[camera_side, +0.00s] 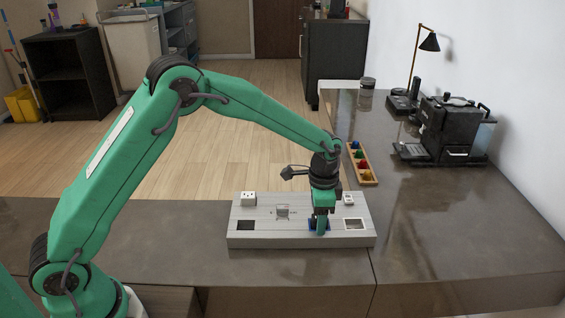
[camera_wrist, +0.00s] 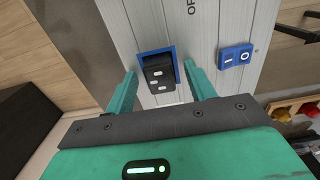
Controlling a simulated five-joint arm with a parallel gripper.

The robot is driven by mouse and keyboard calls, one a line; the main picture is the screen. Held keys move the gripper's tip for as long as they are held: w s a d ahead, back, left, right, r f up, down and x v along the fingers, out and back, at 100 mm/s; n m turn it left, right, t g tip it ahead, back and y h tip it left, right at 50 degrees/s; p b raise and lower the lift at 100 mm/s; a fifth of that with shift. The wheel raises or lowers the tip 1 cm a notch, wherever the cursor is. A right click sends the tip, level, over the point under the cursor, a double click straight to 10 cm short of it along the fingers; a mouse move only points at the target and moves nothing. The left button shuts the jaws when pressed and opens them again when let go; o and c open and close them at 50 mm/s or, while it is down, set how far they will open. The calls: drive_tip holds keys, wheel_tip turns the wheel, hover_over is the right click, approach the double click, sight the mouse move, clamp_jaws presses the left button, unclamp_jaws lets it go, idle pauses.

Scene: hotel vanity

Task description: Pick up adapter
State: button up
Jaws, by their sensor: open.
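A black block with pale slots, which looks like the adapter (camera_wrist: 160,76), sits in a blue square frame (camera_wrist: 141,54) on a grey panel board (camera_side: 262,239). My gripper (camera_side: 320,226) points down over the right part of this board. In the wrist view my gripper (camera_wrist: 160,70) is open, with one green finger on each side of the black block. I cannot tell whether the fingers touch it. In the side view the gripper hides the block, and only bits of blue show around the fingers.
A blue I/O switch (camera_wrist: 234,56) is beside the frame. A white outlet block (camera_side: 248,198), a grey switch (camera_side: 283,211), a small white block (camera_side: 348,199) and a white-framed square (camera_side: 354,224) are on the board. A wooden tray (camera_side: 362,166) with coloured pieces and a coffee machine (camera_side: 450,130) stand behind.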

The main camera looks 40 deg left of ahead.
drive_tip(key=shift+c, duration=0.4)
drive_tip(key=c, duration=1)
drive_tip(key=shift+r, duration=0.15)
drive_tip(key=shift+r, duration=0.45)
wheel_tip(320, 180, up, 3)
drive_tip(key=shift+r, duration=0.2)
drive_tip(key=s+d+r, duration=0.6)
drive_tip(key=s+d, duration=0.2)
drive_tip(key=shift+d+r, duration=0.15)
drive_tip(key=shift+r, duration=0.1)
